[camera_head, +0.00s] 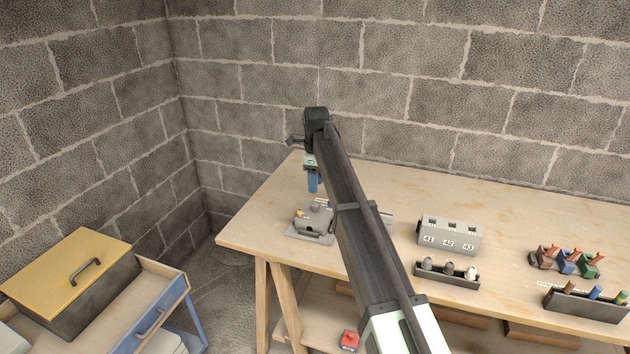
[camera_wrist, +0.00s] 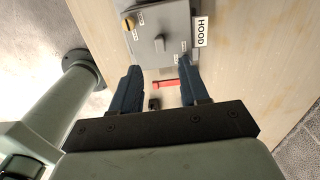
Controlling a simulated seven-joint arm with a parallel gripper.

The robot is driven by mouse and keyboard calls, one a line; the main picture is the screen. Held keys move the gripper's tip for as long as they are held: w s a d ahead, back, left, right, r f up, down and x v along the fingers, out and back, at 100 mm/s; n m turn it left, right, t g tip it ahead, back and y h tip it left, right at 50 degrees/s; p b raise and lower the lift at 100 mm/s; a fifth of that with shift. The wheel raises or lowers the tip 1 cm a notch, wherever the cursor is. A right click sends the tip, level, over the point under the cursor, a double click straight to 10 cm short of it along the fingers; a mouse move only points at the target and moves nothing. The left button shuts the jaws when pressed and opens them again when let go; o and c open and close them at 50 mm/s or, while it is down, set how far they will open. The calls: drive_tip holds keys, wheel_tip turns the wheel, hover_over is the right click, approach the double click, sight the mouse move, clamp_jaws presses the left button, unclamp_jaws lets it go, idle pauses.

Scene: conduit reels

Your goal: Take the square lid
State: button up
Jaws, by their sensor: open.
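My gripper (camera_head: 313,188) hangs over the left part of the table, above a grey fixture (camera_head: 313,222). In the wrist view my gripper (camera_wrist: 160,77) is open, its two dark blue fingers apart with nothing held between them. Ahead of the fingertips there is a grey square plate or cover (camera_wrist: 163,22) with a raised block grip and a white HOOD label. It looks like a square lid, but I cannot tell whether it is loose or seated. My arm hides part of the fixture in the head view.
A grey block (camera_head: 448,236) numbered 41 to 43 and a dark tray (camera_head: 447,275) with grey pieces stand right of my arm. Coloured parts (camera_head: 565,262) sit farther right. A yellow-lidded box (camera_head: 75,265) is at left. The back of the table is clear.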

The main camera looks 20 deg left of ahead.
sight(315, 205)
drive_tip(key=shift+f, duration=4.4)
drive_tip(key=shift+c, duration=0.2)
clamp_jaws()
drive_tip(key=shift+r, duration=1.25)
drive_tip(key=shift+a, duration=0.1)
